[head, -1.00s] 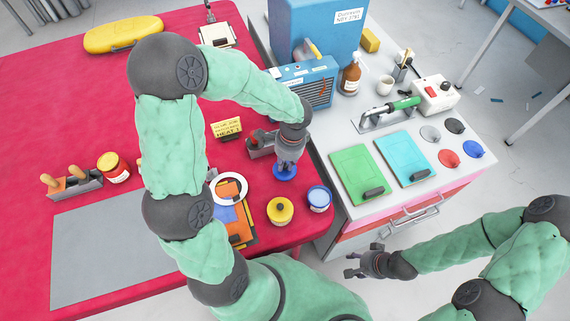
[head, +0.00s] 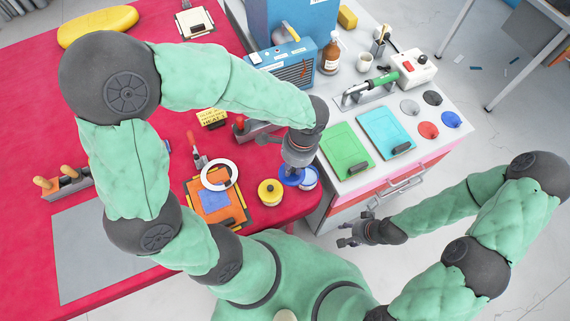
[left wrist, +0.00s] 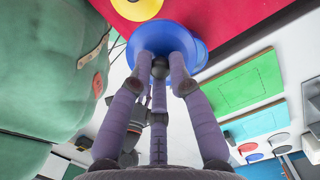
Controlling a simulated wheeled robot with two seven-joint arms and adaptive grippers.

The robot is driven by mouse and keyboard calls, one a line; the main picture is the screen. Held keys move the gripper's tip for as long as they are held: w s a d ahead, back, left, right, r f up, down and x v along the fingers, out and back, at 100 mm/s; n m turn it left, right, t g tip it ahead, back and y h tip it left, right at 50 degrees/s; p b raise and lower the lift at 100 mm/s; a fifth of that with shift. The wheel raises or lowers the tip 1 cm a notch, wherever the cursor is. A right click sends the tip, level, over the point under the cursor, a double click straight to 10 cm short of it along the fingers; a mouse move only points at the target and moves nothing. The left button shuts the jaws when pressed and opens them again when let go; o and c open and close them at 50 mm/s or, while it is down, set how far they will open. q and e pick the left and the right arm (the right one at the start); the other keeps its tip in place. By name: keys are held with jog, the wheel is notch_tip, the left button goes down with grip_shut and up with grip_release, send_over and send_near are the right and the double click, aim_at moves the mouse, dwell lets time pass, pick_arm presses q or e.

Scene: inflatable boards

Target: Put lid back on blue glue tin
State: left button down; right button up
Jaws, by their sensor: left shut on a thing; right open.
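My left gripper (head: 291,171) is shut on the blue lid (head: 288,181), pointing down over the table's right edge. The lid also shows in the left wrist view (left wrist: 138,40), with the fingers closed on its middle. The blue glue tin (head: 310,184) stands at the table's right corner, just right of the lid and partly covered by lid and gripper. The lid appears offset to the left of the tin; its height above the tin is hard to tell. My right gripper (head: 348,237) is open and empty, right of the table.
A yellow tin (head: 270,192) stands close left of the blue tin. A white ring (head: 211,187) lies over coloured sheets further left. The grey bench (head: 351,190) with green and cyan boards (head: 345,150) (head: 386,132) is to the right, with a gap beside the table.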

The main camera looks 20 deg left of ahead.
pick_arm(q)
jog(key=w+d+f+b, duration=0.2)
jog(key=w+f, duration=0.1)
jog(key=w+d+f+b, duration=0.1)
jog(key=f, duration=0.1)
jog(key=shift+w+d+f, duration=0.1)
jog(key=shift+w+d, duration=0.05)
jog(key=shift+w, duration=0.25)
jog(key=shift+f+b, duration=0.8)
jog(key=shift+f, duration=0.4)
dwell(0.8)
jog(key=shift+f+p, duration=0.15)
jog(key=shift+p, duration=0.15)
dwell(1.1)
jog(key=c, duration=0.6)
grip_release()
